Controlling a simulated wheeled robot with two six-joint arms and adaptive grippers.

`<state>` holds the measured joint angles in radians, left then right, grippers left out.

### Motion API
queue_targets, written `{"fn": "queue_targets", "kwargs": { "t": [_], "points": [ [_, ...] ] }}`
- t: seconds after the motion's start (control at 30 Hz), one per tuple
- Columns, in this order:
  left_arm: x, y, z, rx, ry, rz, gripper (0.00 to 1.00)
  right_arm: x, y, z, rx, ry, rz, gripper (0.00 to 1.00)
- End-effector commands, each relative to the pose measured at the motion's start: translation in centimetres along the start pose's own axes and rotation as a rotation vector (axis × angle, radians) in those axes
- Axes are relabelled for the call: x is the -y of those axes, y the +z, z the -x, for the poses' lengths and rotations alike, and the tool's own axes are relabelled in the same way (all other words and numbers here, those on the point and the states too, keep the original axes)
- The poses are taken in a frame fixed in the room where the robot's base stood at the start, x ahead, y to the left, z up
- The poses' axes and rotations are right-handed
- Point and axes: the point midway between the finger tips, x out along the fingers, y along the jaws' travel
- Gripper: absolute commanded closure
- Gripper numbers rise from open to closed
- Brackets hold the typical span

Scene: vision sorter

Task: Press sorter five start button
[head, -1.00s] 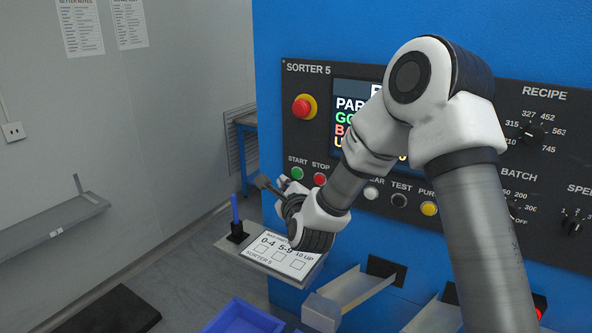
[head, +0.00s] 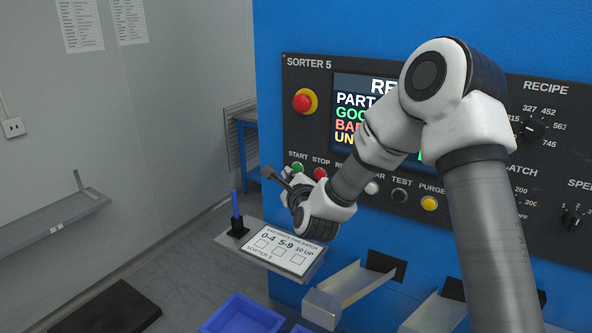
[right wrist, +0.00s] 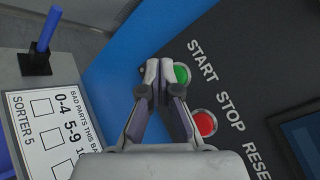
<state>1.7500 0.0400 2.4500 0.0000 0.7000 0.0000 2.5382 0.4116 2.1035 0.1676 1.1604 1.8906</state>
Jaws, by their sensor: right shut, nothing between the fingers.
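The green start button (head: 298,167) sits under the label START at the lower left of the SORTER 5 panel (head: 292,130). My right gripper (head: 268,173) is shut and empty, in front of and slightly left of the button in the head view. In the right wrist view, the shut fingertips (right wrist: 160,73) are beside the green start button (right wrist: 182,73), covering its edge. I cannot tell whether they touch the panel. The red stop button (right wrist: 204,123) lies close by, beside one finger. My left gripper is not in view.
A red emergency knob (head: 303,102) on a yellow ring is above the start button. A shelf with a tally card (head: 283,250) and a blue pen (head: 236,205) juts out below. Metal chutes (head: 350,287) and a blue bin (head: 240,318) are lower down.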

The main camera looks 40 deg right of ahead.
Motion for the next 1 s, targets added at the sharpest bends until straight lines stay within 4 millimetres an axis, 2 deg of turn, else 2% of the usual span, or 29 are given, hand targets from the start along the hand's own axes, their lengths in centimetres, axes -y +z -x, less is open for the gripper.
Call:
{"fn": "queue_targets", "kwargs": {
  "t": [1.0],
  "points": [
    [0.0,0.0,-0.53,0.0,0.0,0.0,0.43,0.47,-0.4,-0.56,0.0,0.0,0.0,1.0]
  ]
}}
